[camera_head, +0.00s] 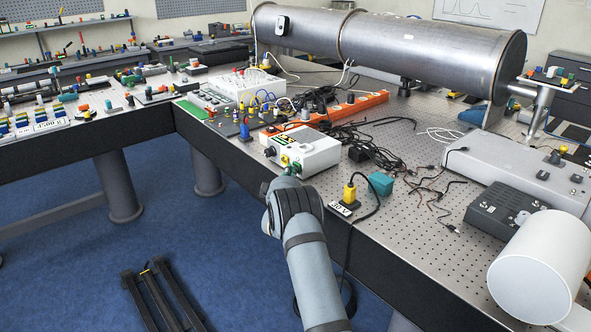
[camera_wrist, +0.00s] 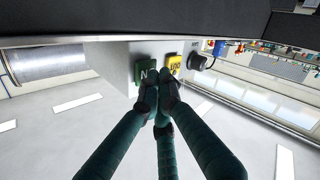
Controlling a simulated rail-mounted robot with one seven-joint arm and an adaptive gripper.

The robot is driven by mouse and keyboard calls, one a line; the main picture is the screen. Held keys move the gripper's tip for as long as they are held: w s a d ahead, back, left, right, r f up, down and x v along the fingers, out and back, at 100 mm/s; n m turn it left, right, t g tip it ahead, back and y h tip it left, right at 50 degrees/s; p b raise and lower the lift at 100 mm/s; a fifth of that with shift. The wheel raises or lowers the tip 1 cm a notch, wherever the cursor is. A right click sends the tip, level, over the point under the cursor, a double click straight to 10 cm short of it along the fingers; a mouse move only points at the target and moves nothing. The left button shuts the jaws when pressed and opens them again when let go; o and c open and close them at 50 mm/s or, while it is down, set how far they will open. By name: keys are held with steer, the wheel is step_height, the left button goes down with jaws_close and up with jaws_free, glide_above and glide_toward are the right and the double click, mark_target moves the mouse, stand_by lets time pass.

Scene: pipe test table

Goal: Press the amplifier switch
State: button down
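The amplifier is a white box (camera_head: 305,150) near the front edge of the metal table, with a display on top. Its front face, also in the wrist view (camera_wrist: 135,55), carries a green switch marked "N" (camera_wrist: 146,72), a yellow switch (camera_wrist: 174,65) and a black knob (camera_wrist: 200,62). The yellow part also shows in the head view (camera_head: 284,160). My gripper (camera_wrist: 160,84) has dark green fingers with the tips brought together, empty. The tips are right at the lower edge of the green switch, left of the yellow one. Whether they touch it I cannot tell. In the head view my arm mostly hides the fingers.
Loose cables (camera_head: 365,145) and an orange power strip (camera_head: 345,108) lie behind.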

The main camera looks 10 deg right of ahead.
steer(key=shift+w+d, duration=0.1)
steer(key=shift+d, duration=0.25)
stand_by(0.3)
steer(key=shift+a, duration=0.1)
steer(key=shift+s+a+b, duration=0.35)
steer(key=shift+a+b, duration=0.2)
steer(key=shift+a, duration=0.1)
steer(key=shift+s+a+b, duration=0.3)
steer(key=shift+s+a, duration=0.1)
steer(key=shift+a, duration=0.35)
steer(key=shift+s+a+b, duration=0.3)
steer(key=shift+s+a, duration=0.05)
steer(key=shift+a, duration=0.4)
steer(key=shift+s+a+b, duration=0.3)
steer(key=shift+s+a, duration=0.1)
steer(key=shift+a, duration=0.35)
